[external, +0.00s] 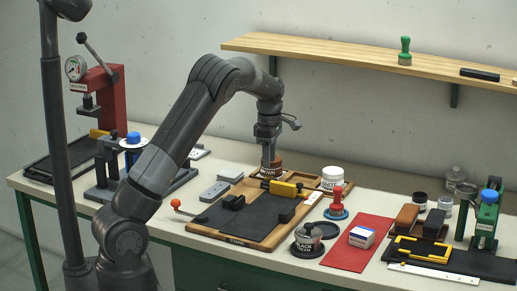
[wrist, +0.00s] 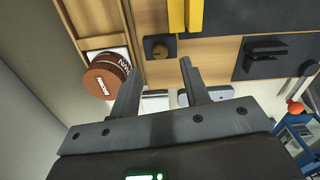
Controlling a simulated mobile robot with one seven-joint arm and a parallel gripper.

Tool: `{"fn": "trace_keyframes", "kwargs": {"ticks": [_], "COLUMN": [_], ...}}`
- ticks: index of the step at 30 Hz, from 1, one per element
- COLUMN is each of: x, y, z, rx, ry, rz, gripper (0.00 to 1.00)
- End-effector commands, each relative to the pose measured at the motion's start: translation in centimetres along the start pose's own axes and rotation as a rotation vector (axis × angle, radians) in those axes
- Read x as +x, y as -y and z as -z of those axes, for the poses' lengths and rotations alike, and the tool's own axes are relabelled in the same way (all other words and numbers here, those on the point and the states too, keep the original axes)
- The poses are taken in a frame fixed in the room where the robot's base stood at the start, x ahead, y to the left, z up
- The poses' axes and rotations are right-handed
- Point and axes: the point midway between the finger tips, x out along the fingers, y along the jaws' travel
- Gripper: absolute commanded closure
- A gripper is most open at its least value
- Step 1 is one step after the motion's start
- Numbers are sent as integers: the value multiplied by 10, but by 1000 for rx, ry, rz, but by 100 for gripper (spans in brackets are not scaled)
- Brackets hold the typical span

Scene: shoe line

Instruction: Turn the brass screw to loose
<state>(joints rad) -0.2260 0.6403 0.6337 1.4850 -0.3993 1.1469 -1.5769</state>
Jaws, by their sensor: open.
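A round brass screw head (wrist: 158,50) sits on a small black block in the wrist view, by the wooden board's edge. My gripper (wrist: 160,68) is open, with its two fingers apart and nothing between them. The screw shows just beyond the fingertips, roughly in line with the gap, and looks apart from them. In the external view my gripper (external: 268,158) points down over the back of the wooden board (external: 232,238). I cannot make out the screw in that view.
A brown tin (wrist: 105,80) stands close beside the left finger in the wrist view. Yellow bars (wrist: 185,15) lie beyond the screw. The red mat (external: 352,258) is mostly clear.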

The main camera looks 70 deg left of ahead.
Motion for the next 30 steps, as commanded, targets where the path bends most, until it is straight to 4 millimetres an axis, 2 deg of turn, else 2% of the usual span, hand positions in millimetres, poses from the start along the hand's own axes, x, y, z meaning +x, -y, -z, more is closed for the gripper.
{"fn": "trace_keyframes", "kwargs": {"ticks": [3,9,14,26,30], "x": [-25,-51,-58,-58,-66], "y": [-1,0,0,0,10], "z": [0,0,0,0,-4], "rx": [1,0,-1,1,49], "ry": [1,0,-1,0,18], "rz": [-4,-2,0,0,-5], "gripper": [58,58,58,58,58]}}
